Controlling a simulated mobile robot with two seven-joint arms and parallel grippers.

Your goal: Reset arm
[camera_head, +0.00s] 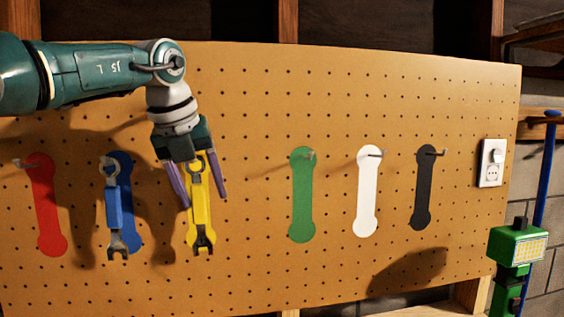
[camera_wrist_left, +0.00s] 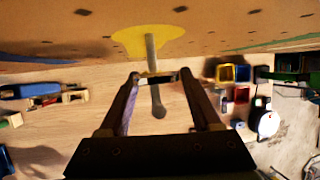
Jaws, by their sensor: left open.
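My left gripper (camera_head: 206,200) is in front of the pegboard at the yellow wrench (camera_head: 201,215), its purple fingers apart on either side of the wrench. The wrench hangs upright over its yellow silhouette. In the left wrist view, the open fingertips (camera_wrist_left: 159,76) flank a metal hook (camera_wrist_left: 154,95) that sticks out from the yellow silhouette (camera_wrist_left: 148,38). The wrench's upper end appears edge-on at the hook; I cannot tell whether a finger touches it. My right gripper is not in view.
The pegboard (camera_head: 330,110) also has a blue wrench (camera_head: 115,210) hanging left of the gripper. Red (camera_head: 45,205), green (camera_head: 302,195), white (camera_head: 368,190) and black (camera_head: 425,190) silhouettes have hooks and no tools. A green lamp (camera_head: 516,246) stands at the right edge.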

